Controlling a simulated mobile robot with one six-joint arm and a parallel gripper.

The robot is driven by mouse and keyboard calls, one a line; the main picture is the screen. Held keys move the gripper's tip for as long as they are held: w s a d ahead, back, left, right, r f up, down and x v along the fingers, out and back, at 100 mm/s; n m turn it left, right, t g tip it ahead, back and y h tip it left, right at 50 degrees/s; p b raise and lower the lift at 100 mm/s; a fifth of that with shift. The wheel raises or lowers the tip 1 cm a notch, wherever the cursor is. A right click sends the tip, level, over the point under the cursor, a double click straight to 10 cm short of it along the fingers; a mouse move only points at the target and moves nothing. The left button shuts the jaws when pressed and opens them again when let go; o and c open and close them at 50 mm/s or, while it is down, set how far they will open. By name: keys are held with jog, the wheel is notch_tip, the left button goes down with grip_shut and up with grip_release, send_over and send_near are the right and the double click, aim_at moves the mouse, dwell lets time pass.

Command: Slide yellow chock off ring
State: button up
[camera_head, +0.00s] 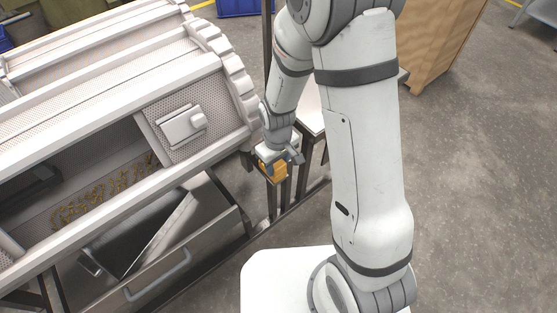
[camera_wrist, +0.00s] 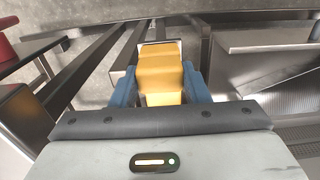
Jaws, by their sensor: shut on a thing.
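The yellow chock (camera_head: 271,169) is in my gripper (camera_head: 280,160), low beside the right end of the plating barrel (camera_head: 160,90) in the head view. In the wrist view the yellow chock (camera_wrist: 161,75) sits between the two blue fingers of my gripper (camera_wrist: 160,85), which press on its sides. A pale metal edge shows around the far end of the chock. The barrel's toothed ring (camera_head: 232,75) is at its right end, up and left of the gripper. I cannot tell whether the chock touches the ring.
A dark metal frame (camera_head: 284,200) stands just under and beside the gripper. A steel drawer (camera_head: 165,270) with a handle is below the barrel. A wooden crate (camera_head: 440,45) stands at the back right. The grey floor (camera_head: 480,190) at right is clear.

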jog(key=shift+d+r, duration=0.1)
jog(key=shift+d, duration=0.2)
jog(key=shift+s+a, duration=0.1)
jog(key=shift+a, duration=0.05)
jog(key=o, duration=1.4)
jog(key=shift+s, duration=0.1)
notch_tip(320, 180, up, 8)
jog(key=shift+f+p, duration=0.2)
jog(key=shift+p, duration=1.05)
